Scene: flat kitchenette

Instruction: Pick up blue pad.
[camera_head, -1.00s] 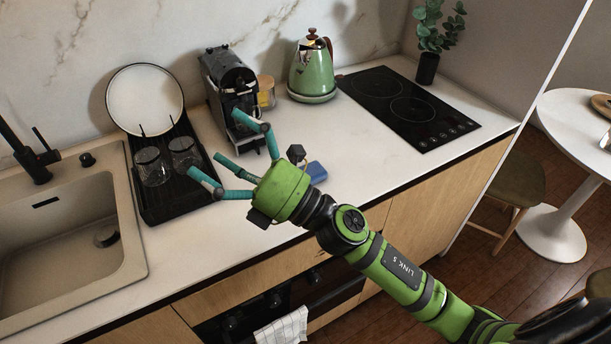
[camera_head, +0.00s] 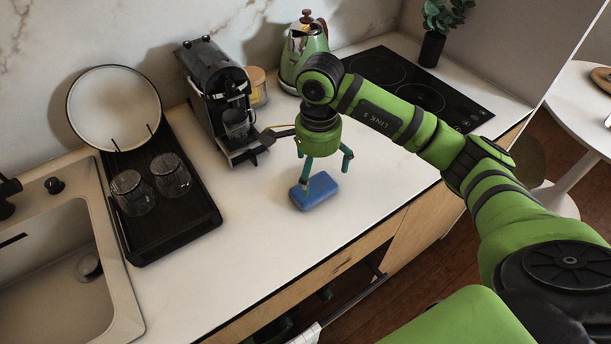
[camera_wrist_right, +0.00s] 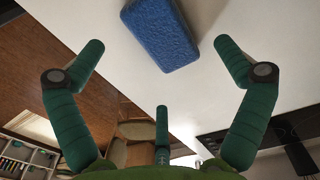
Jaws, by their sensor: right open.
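The blue pad (camera_head: 318,192) lies flat on the white countertop, near its front edge, in the head view. In the right wrist view the blue pad (camera_wrist_right: 163,32) shows at the top, beyond and between the spread fingers. My right gripper (camera_head: 324,172) points down over the pad, with its teal fingers apart. In the right wrist view my right gripper (camera_wrist_right: 160,75) is open and empty. I cannot tell from the head view whether a finger touches the pad. My left gripper is not in view.
A coffee machine (camera_head: 215,95) stands behind and left of my gripper. A green kettle (camera_head: 300,50) and a black hob (camera_head: 425,92) lie behind my right arm. A drying rack (camera_head: 190,225) with glasses and a plate stands left. The counter between rack and pad is clear.

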